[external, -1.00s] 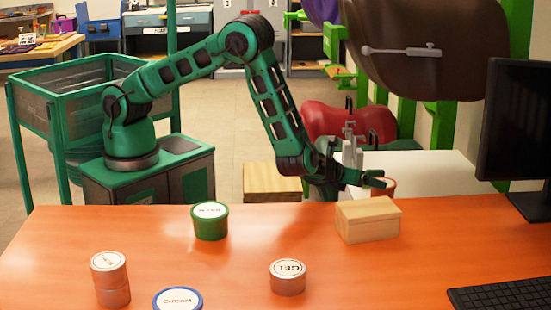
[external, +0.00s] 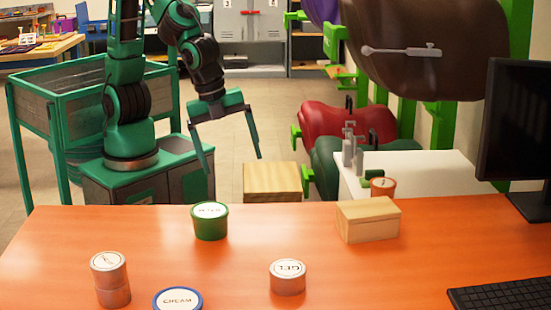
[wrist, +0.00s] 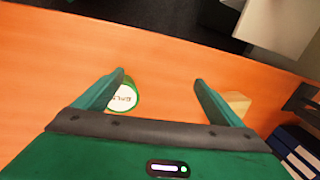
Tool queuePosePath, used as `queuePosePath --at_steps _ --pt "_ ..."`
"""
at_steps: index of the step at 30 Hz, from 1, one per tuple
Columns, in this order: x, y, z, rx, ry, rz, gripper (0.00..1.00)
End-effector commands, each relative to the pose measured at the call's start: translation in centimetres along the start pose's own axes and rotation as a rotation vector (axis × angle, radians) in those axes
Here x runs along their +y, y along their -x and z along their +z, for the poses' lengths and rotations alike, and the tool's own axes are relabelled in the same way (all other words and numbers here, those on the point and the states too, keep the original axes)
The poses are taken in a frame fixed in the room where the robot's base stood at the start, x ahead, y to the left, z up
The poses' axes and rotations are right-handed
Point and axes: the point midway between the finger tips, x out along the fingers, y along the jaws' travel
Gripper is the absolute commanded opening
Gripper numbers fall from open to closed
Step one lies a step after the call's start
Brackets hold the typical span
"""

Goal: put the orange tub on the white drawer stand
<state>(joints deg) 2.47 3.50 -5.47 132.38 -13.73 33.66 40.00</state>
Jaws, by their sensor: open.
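The orange tub (external: 382,188), with a pale lid, shows behind the light wooden box in the external view. It appears to stand on the white drawer stand (external: 430,170), near its front left part. The box hides the tub's base, so the contact is not visible. My gripper (external: 234,168) is open and empty, with its fingers pointing down, well to the left of the tub and behind the orange table. In the wrist view my gripper (wrist: 159,77) has its fingers wide apart with nothing between them.
On the orange table (external: 350,275) are a green tub (external: 210,222), a wooden box (external: 368,220), a GEL tin (external: 287,278), stacked tins (external: 110,280) and a blue-rimmed CREAM tub (external: 178,300). Metal clamps (external: 353,150) stand on the white stand. A wooden block (external: 272,182) lies behind the table.

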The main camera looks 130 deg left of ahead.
Motion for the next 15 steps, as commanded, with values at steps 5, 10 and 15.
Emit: queuePosePath --at_steps 5,10,15 --pt "8.0 5.3 1.5 0.033 0.051 0.100 0.90" --pt "15.2 9.3 4.8 0.021 0.086 0.179 0.90" --pt "20.6 11.7 8.8 -0.016 0.109 0.221 0.90"
